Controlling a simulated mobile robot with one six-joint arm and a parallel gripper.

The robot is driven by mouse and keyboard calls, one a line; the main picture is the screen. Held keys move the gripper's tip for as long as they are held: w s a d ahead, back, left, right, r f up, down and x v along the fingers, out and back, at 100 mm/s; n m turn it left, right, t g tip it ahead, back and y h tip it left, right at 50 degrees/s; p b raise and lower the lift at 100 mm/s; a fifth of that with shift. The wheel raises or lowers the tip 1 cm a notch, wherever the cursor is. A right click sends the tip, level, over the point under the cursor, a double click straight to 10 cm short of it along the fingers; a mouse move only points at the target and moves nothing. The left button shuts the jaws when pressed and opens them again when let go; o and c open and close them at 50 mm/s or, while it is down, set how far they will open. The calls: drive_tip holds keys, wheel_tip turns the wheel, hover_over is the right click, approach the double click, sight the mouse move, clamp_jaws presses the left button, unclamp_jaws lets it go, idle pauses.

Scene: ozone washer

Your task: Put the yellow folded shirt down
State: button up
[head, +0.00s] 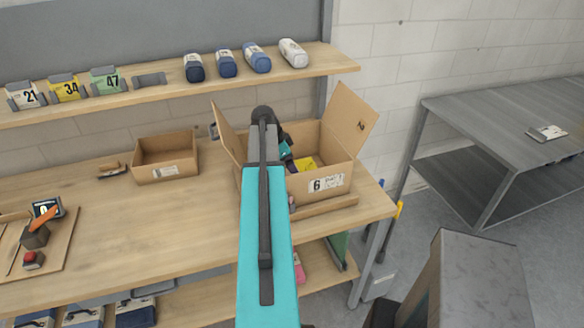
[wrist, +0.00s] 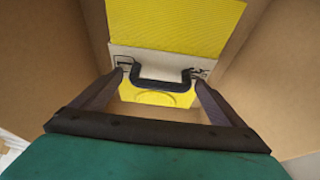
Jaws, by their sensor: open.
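The yellow folded shirt (wrist: 175,32) lies inside an open cardboard box (head: 340,142) marked 6. In the wrist view it has a white band with a dark handle-like clip (wrist: 160,80) across it. My gripper (wrist: 160,90) is inside the box over the shirt, its fingers apart on either side of the dark clip. Whether the fingers touch the clip cannot be told. In the head view a bit of the yellow shirt (head: 306,164) shows in the box, and my arm hides the box's left part.
A smaller open box (head: 165,157) stands on the wooden bench (head: 130,235) to the left. The shelf above holds number cards and several rolled bundles (head: 257,58). Box flaps stand up beside my gripper. A grey metal table (head: 500,120) is at right.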

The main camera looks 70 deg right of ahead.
drive_tip(key=shift+r, duration=0.2)
drive_tip(key=b+v, duration=0.3)
drive_tip(key=v, duration=0.9)
drive_tip(key=shift+b, duration=0.35)
idle(0.8)
